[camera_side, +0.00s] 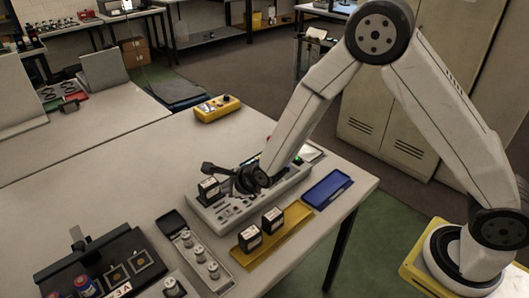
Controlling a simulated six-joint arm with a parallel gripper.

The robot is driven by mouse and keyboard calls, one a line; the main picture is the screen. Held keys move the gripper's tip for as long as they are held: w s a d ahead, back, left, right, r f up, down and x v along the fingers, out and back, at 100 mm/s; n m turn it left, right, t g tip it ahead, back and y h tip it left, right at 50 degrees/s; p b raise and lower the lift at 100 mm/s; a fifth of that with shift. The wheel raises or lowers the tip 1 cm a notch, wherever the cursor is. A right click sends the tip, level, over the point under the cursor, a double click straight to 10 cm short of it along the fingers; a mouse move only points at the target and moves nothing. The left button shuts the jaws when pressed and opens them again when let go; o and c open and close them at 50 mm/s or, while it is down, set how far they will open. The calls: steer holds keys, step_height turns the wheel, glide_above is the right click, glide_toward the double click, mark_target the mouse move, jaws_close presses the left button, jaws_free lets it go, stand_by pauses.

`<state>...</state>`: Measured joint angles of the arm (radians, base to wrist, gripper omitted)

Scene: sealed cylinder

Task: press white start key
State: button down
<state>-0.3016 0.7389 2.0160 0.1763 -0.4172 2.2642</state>
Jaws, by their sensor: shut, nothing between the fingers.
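A grey control unit (294,176) lies on the table under my arm, with small keys and fittings on its top. I cannot pick out the white start key; it may be too small to tell or hidden behind my wrist. A green round button (298,160) shows at the unit's right end. My gripper (209,168) is dark, shut and empty, and reaches left from my wrist over the unit's left part. A black block with a white label (209,188) stands on the unit just below it. I cannot tell whether the gripper touches anything.
A yellow tray (273,235) with two black blocks lies in front of the unit. A blue tray (327,189) is right of it. A grey rack with metal pieces (200,262) and a black fixture (100,265) stand front left. A yellow handheld box (217,108) lies behind.

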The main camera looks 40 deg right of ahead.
mark_target(231, 212)
steer(key=shift+f, duration=2.95)
steer(key=shift+f, duration=0.8)
stand_by(0.9)
steer(key=shift+r, duration=0.75)
steer(key=shift+r, duration=0.15)
steer(key=shift+r, duration=2.4)
